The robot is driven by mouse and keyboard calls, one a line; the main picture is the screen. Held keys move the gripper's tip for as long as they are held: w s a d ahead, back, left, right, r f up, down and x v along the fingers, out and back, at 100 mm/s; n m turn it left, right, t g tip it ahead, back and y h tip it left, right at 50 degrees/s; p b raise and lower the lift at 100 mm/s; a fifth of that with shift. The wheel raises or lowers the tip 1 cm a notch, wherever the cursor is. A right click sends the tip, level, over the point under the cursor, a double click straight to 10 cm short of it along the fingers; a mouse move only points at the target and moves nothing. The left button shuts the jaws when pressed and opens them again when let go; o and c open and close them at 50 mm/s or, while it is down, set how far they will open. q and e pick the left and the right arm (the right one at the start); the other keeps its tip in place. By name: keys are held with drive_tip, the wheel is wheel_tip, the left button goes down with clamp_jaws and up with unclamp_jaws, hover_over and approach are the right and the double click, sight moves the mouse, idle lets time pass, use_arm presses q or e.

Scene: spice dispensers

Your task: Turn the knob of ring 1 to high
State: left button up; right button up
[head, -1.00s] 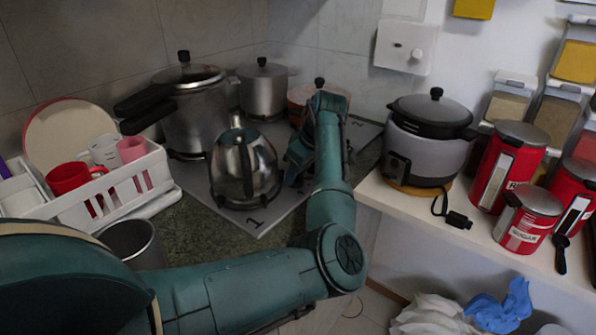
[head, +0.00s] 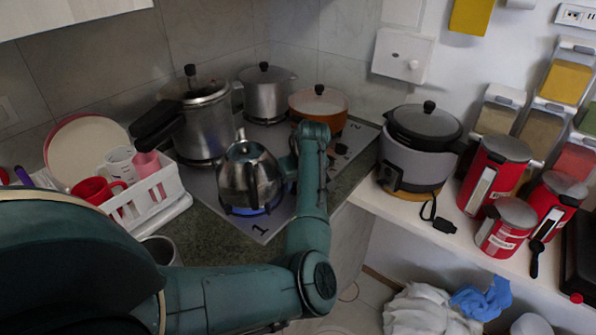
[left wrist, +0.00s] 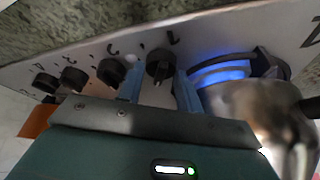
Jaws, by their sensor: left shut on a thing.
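The stove (head: 225,215) is a light plate with a "1" at its front corner. A steel kettle (head: 249,178) stands on ring 1, and a blue flame (head: 250,209) shows beneath it. The flame also shows in the left wrist view (left wrist: 220,74). My left gripper (left wrist: 160,84) has its blue fingers on both sides of the black knob of ring 1 (left wrist: 160,66), shut on it. In the head view my left gripper (head: 290,168) is at the stove's right edge, and my arm hides the knob there. My right gripper is not in view.
Other black knobs (left wrist: 111,71) sit in a row beside the held one. A pressure cooker (head: 203,120), a steel pot (head: 265,94) and an orange pan (head: 318,104) stand behind. A rice cooker (head: 424,146) and red canisters (head: 494,170) line the right shelf.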

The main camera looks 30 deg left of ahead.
use_arm(q)
drive_tip(key=o, duration=1)
drive_tip(key=shift+r, duration=0.15)
